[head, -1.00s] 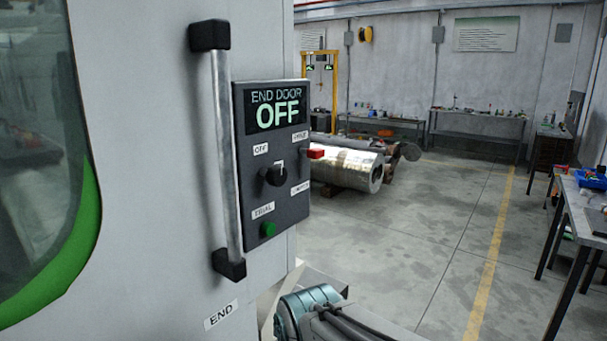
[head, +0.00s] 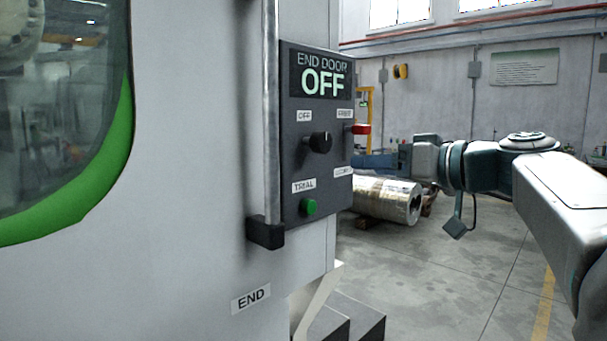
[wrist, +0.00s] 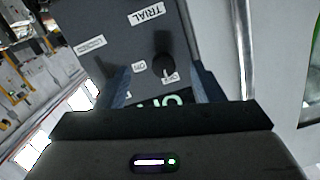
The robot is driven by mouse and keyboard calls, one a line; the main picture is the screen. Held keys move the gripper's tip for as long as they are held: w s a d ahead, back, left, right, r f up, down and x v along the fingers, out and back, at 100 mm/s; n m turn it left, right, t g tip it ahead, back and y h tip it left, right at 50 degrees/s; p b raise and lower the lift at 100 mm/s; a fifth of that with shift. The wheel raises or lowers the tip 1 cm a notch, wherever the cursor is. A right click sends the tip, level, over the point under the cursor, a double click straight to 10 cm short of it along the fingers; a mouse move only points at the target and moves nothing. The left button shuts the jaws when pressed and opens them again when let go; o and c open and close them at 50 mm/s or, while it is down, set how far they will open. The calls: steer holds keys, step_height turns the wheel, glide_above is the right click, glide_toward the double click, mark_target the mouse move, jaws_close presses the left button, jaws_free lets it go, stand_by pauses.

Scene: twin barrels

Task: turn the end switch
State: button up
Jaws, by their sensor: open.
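The end switch is a black round knob (head: 320,142) on a dark control panel (head: 290,150) marked END DOOR, whose display reads OFF. The knob also shows in the wrist view (wrist: 163,66), with the panel upside down and a pale mark on the knob towards the OFF label. My gripper (wrist: 160,84) is open and empty, with one finger on each side of the knob in that view. I cannot tell how far the fingertips are from it. In the head view my arm reaches in from the right, its end partly hidden near the panel's right edge.
A red button (head: 361,129) sticks out from the panel's right side, and a green button (head: 309,207) sits below the knob. A vertical metal handle (head: 271,120) stands just left of the panel. A large metal cylinder (head: 385,200) lies on the floor behind. Floor at right is open.

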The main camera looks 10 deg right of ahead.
mark_target(326, 144)
steer(key=shift+n+t, duration=0.5)
steer(key=shift+t, duration=0.1)
steer(key=r+x, duration=0.1)
steer(key=x, duration=0.3)
steer(key=r+x, duration=0.1)
steer(key=x, duration=0.3)
steer(key=r+x, duration=0.1)
steer(key=x, duration=0.3)
steer(key=shift+w, duration=0.5)
steer(key=c, duration=1)
